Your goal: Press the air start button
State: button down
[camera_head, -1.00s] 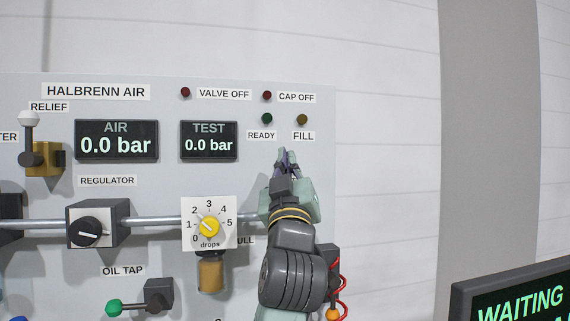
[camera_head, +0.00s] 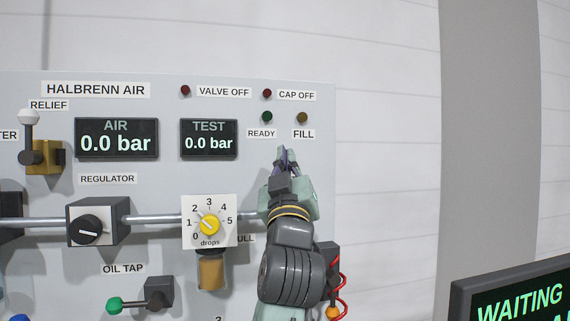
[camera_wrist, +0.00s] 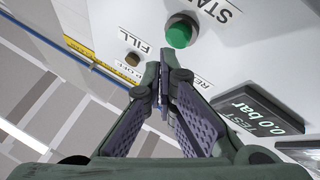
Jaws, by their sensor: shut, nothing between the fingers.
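The green start button (camera_wrist: 180,32) shows in the wrist view on the pale panel, with a partly cut-off label starting "STA" (camera_wrist: 215,8) beside it. In the head view the button does not show; my arm covers part of the panel's right side. My gripper (camera_head: 286,154) points upward in front of the panel, just below the FILL label. In the wrist view my gripper (camera_wrist: 164,78) has its fingertips together with nothing between them.
The FILL lamp (camera_head: 302,119) and READY lamp (camera_head: 267,118) sit above my gripper. The TEST display (camera_head: 209,140) reads 0.0 bar. A "WAITING" screen (camera_head: 520,300) stands lower right.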

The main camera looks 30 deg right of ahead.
jog(key=shift+w, duration=0.1)
dwell(0.5)
jog(key=shift+w+d, duration=0.1)
jog(key=shift+w, duration=0.2)
jog(key=shift+w+d, duration=0.15)
jog(key=shift+w, duration=0.3)
dwell(0.7)
jog(key=shift+s, duration=0.15)
jog(key=shift+s+a, duration=0.25)
jog(key=shift+s, duration=0.45)
jog(key=shift+s+a, duration=0.2)
jog(key=shift+s, duration=0.6)
jog(key=shift+s+a, duration=0.25)
jog(key=shift+s, duration=0.55)
jog(key=shift+s+a, duration=0.2)
jog(key=shift+s, duration=0.6)
